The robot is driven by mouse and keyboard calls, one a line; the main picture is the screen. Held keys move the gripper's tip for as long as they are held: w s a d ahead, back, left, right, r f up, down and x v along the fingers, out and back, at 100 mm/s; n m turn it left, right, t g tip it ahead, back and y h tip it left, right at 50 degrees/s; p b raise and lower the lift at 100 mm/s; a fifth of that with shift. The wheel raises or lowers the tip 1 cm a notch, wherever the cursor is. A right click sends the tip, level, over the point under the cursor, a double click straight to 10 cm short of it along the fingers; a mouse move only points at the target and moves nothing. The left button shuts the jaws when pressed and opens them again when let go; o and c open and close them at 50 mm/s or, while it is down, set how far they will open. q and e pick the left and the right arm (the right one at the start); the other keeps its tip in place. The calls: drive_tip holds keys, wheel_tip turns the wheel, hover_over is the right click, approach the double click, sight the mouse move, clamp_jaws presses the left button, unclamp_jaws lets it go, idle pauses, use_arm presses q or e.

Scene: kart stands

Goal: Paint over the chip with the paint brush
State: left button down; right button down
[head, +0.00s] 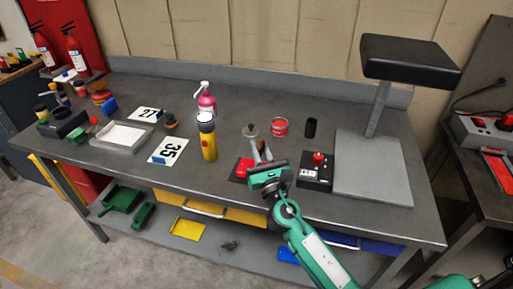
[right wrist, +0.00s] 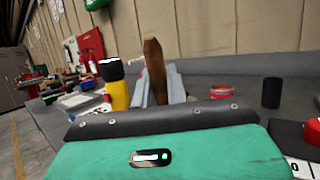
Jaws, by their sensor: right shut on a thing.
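My right gripper (head: 260,153) reaches over the bench from the front. It is shut on the brush, whose brown handle (right wrist: 154,70) stands upright between the fingers in the right wrist view. The bristles are hidden. My left gripper is not in view.
A yellow bottle with a black top (head: 208,140) stands left of the gripper, with a pink spray bottle (head: 206,103) behind it. A black control box with a red button (head: 316,172), a black cylinder (head: 311,128) and a grey stand (head: 372,165) are to the right.

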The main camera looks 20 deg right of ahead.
drive_tip(key=shift+d, duration=0.1)
idle(0.3)
drive_tip(key=shift+s+d, duration=0.5)
drive_tip(key=shift+d, duration=0.1)
drive_tip(key=shift+w+a, duration=0.1)
drive_tip(key=shift+a, duration=0.05)
drive_tip(key=shift+w+a, duration=0.35)
drive_tip(key=shift+a, duration=0.15)
drive_tip(key=shift+a, duration=0.1)
drive_tip(key=shift+w+a, duration=0.45)
drive_tip(key=shift+a, duration=0.1)
drive_tip(key=shift+s+d, duration=0.1)
drive_tip(key=shift+d, duration=0.05)
drive_tip(key=shift+s+d, duration=0.35)
drive_tip(key=shift+d, duration=0.15)
drive_tip(key=shift+d, duration=0.1)
idle(0.4)
